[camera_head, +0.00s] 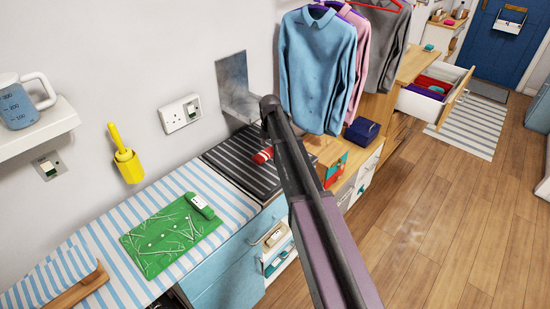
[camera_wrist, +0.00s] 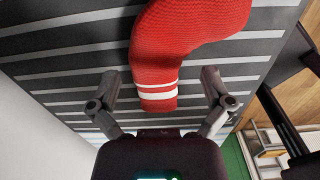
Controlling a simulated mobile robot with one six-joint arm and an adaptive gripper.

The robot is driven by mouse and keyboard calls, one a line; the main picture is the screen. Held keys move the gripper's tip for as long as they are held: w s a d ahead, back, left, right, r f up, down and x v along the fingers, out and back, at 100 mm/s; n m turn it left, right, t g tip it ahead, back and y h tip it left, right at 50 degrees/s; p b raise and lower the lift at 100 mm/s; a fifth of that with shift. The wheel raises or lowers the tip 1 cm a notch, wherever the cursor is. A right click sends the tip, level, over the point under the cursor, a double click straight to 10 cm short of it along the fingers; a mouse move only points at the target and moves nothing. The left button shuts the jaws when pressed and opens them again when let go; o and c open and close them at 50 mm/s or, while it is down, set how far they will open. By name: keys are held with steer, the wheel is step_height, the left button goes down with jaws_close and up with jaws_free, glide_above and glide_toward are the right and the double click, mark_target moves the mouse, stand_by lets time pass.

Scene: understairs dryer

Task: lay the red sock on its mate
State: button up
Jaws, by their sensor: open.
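In the wrist view a red sock (camera_wrist: 180,40) with two white bands near its cuff lies on a dark mat with grey stripes (camera_wrist: 60,48). My gripper (camera_wrist: 161,85) is open, with its fingers on either side of the cuff and not closed on it. In the head view a small part of the red sock (camera_head: 263,155) shows on the striped mat (camera_head: 240,165), beside my arm. My arm hides much of the mat there and the gripper's fingers. I cannot make out a second matching sock in either view.
A green board (camera_head: 165,240) with pale sticks lies on the blue-striped cover at left. Shirts (camera_head: 318,65) hang behind the mat. A folded navy cloth (camera_head: 362,131) lies on a cabinet at right. An open drawer (camera_head: 430,100) holds red and purple cloth.

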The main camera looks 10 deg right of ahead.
steer(key=shift+f+b, duration=0.75)
steer(key=shift+f, duration=0.25)
steer(key=c, duration=0.7)
steer(key=shift+r, duration=0.25)
step_height(320, 180, up, 4)
steer(key=p, duration=0.4)
steer(key=shift+f, duration=0.15)
steer(key=s, duration=1)
steer(key=s+r+p, duration=0.1)
steer(key=s, duration=0.5)
steer(key=shift+d, duration=0.25)
